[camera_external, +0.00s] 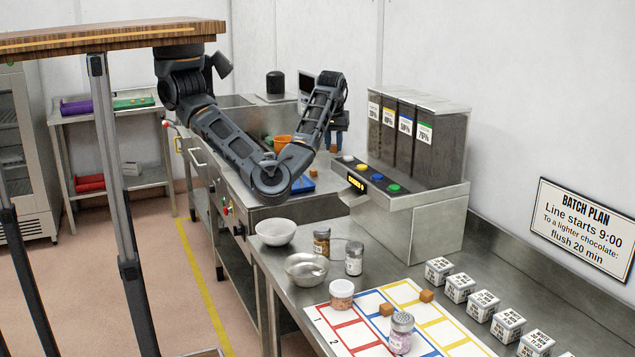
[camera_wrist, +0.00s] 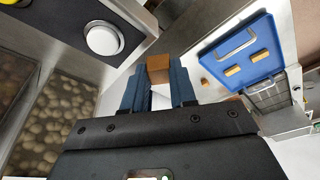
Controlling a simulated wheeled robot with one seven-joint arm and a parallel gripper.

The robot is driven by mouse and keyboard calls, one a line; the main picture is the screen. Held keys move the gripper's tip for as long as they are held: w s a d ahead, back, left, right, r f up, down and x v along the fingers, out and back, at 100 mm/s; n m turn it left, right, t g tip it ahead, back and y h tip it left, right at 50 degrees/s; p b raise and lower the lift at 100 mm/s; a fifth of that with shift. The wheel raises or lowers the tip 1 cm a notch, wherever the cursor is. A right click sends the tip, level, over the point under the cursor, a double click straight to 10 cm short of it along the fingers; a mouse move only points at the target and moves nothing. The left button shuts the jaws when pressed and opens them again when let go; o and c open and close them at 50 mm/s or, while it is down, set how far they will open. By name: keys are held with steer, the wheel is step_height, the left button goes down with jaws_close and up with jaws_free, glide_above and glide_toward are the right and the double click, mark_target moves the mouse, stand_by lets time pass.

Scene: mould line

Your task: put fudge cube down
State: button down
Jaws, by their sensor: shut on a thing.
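My gripper (camera_wrist: 158,85) has its blue fingers shut on a brown fudge cube (camera_wrist: 158,66), seen at the fingertips in the wrist view. In the external view my gripper (camera_external: 340,142) is at the far part of the bench, beside the dispenser, and partly hidden. A blue tray or lid (camera_wrist: 267,62) with a metal handle lies right of the gripper in the wrist view, with two small brown pieces (camera_wrist: 232,71) on it. Two other brown cubes, one left (camera_external: 386,309) and one right (camera_external: 426,296), sit on the coloured grid mat (camera_external: 350,336) at the front.
The dispenser (camera_external: 425,215) with dark-filled hoppers and coloured buttons stands right of my arm. Bowls (camera_external: 306,268), jars (camera_external: 341,293) and a shaker (camera_external: 401,332) crowd the front bench. Several labelled white blocks (camera_external: 439,270) line the mat's right side.

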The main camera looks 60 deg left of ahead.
steer(key=w+a+f, duration=0.1)
steer(key=a+f, duration=0.3)
steer(key=a, duration=0.3)
steer(key=m+t+h+b, duration=0.1)
steer(key=m+b, duration=0.5)
glide_above(326, 184)
steer(key=s, duration=0.1)
steer(key=f, duration=1)
steer(key=d+f, duration=0.1)
steer(key=f, duration=0.4)
steer(key=shift+s, duration=0.15)
steer(key=shift+a+f, duration=0.15)
steer(key=shift+f, duration=1.95)
steer(key=shift+f, duration=0.1)
steer(key=c, duration=0.9)
jaws_free()
